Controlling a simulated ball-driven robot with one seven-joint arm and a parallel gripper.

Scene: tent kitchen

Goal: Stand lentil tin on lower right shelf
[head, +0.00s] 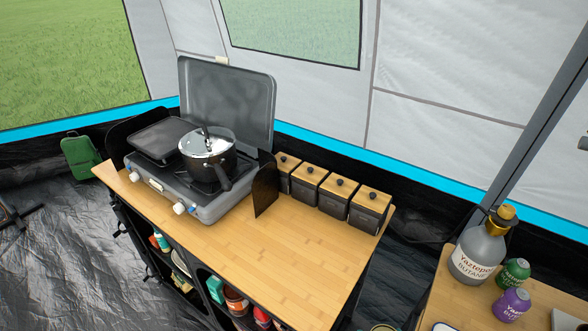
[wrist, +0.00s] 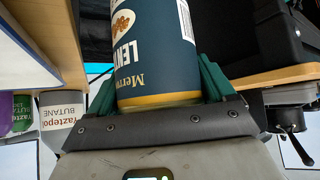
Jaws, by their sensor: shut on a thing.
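My gripper (wrist: 158,84) is shut on the lentil tin (wrist: 155,45), a dark blue can with a gold band, in the wrist view. One green finger lies against each side of it. The tin's far end is cut off by the frame. In the head view, a small round rim shows at the bottom edge; I cannot tell if it is this tin. The kitchen stand (head: 250,262) has open shelves under its wooden top. Bottles and tins (head: 235,300) stand in the shelves on its front side. The lower right shelf is not clearly visible.
A stove (head: 205,205) with a pot (head: 207,155) stands on the stand, with several lidded canisters (head: 330,190) behind. The top's front right is clear. A side table (head: 455,300) at right holds a butane bottle (head: 478,255), a green can (head: 512,272) and a purple can (head: 511,304).

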